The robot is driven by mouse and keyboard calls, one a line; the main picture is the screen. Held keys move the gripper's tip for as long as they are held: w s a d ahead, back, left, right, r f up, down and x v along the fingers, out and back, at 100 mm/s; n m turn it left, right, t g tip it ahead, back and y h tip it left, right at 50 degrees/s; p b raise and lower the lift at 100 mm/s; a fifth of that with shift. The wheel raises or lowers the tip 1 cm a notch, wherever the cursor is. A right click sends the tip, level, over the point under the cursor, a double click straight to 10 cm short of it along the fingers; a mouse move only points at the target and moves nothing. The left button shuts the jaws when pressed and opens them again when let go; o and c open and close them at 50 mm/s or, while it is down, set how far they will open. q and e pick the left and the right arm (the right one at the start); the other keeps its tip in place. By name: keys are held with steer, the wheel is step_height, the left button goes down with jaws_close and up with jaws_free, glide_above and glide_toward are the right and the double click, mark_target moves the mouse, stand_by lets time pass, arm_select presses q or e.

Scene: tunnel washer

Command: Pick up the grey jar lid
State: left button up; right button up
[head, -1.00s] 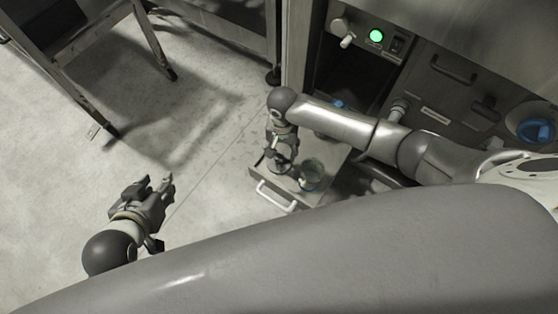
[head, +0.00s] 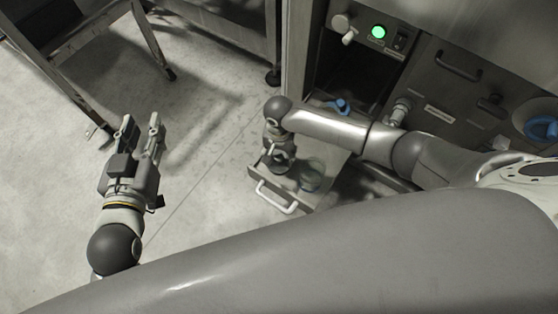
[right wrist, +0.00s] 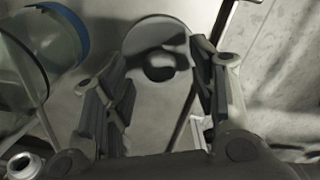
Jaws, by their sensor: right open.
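The grey jar lid (right wrist: 150,38) is a round disc with a dark round knob or shadow at its middle. In the right wrist view it lies on a flat grey surface between and beyond my right gripper's fingers (right wrist: 162,70), which are open and empty. In the head view the lid (head: 281,166) is partly hidden below my right gripper (head: 277,150). My left gripper (head: 141,130) is open and empty above the floor at the left, far from the lid.
A clear glass jar (head: 310,178) stands beside the lid on a pulled-out drawer (head: 290,190) with a white handle; its blue rim (right wrist: 72,30) shows in the wrist view. The machine front (head: 440,90) rises behind. A metal table (head: 90,40) stands upper left; floor between is clear.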

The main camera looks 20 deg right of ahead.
steer(key=shift+f+b, duration=0.35)
steer(key=shift+f, duration=0.7)
arm_select(q)
steer(key=r+t, duration=0.2)
steer(key=r, duration=0.1)
steer(key=d+r+t+h, duration=0.1)
steer(key=r, duration=0.1)
steer(key=shift+w, duration=0.3)
arm_select(e)
steer(key=c, duration=0.9)
